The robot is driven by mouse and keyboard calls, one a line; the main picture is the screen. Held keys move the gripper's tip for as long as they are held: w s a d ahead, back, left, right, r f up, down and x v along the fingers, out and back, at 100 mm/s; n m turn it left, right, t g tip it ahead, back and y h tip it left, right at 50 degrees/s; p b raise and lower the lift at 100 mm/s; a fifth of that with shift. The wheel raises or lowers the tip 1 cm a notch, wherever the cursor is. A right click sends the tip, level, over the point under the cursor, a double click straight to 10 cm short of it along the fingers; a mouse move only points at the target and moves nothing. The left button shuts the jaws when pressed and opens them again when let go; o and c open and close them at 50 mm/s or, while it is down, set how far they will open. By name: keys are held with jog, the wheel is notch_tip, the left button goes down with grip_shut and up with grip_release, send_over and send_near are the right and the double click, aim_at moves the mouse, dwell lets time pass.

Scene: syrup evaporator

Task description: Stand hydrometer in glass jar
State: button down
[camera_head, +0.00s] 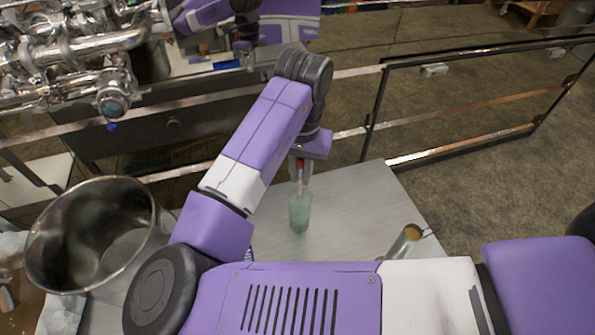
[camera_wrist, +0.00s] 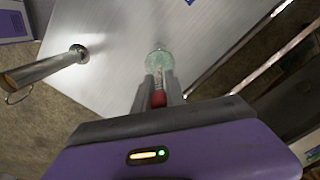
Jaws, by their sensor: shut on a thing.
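The hydrometer (camera_head: 300,174), a thin stem with a red top, is held upright in my gripper (camera_head: 300,166). In the wrist view its red top (camera_wrist: 158,98) sits between the two fingers of my gripper (camera_wrist: 160,92), which are shut on it. The pale green glass jar (camera_head: 299,212) stands upright on the grey table, directly below the gripper. Its rim also shows in the wrist view (camera_wrist: 158,56), just past the fingertips. The hydrometer's lower part appears to be inside the jar; whether it touches the bottom cannot be told.
A metal cylinder (camera_head: 404,243) with a wire handle stands on the grey table (camera_head: 350,215), right of the jar. It also shows in the wrist view (camera_wrist: 45,68). A large steel pot (camera_head: 92,235) is at left. Metal rails (camera_head: 440,150) run behind the table.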

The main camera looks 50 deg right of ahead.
aim_at(300, 194)
jog(key=shift+f+b, duration=1.3)
jog(key=shift+f, duration=1.05)
jog(key=c, duration=1.3)
grip_release()
jog(key=o, duration=1.3)
